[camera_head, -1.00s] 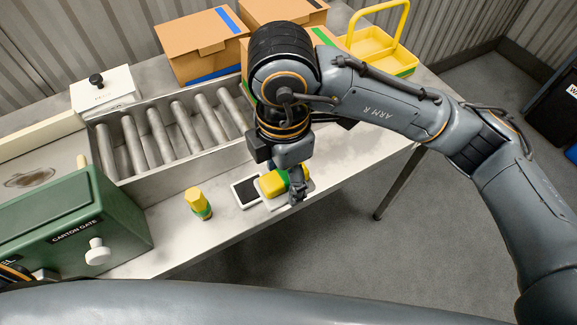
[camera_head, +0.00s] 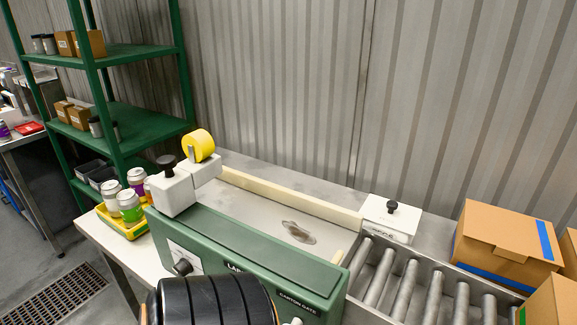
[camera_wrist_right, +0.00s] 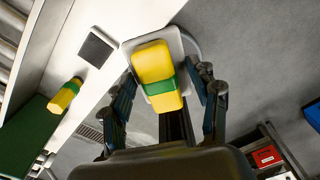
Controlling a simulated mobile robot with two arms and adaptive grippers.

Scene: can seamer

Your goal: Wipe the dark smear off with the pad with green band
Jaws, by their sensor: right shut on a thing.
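The dark smear (camera_head: 299,232) is a brownish patch on the pale bed behind the green carton gate housing (camera_head: 250,255), near the rollers. The yellow pad with green band (camera_wrist_right: 158,72) shows in the right wrist view. My right gripper (camera_wrist_right: 166,88) is shut on the pad, with a finger on each side of it. The pad and right gripper are out of the head view. My left gripper is in neither current view.
A cream rail (camera_head: 290,200) runs behind the smear, and metal rollers (camera_head: 405,285) lie to its right. A white block with a black knob (camera_head: 390,218) stands behind. Cans (camera_head: 130,207) stand at left.

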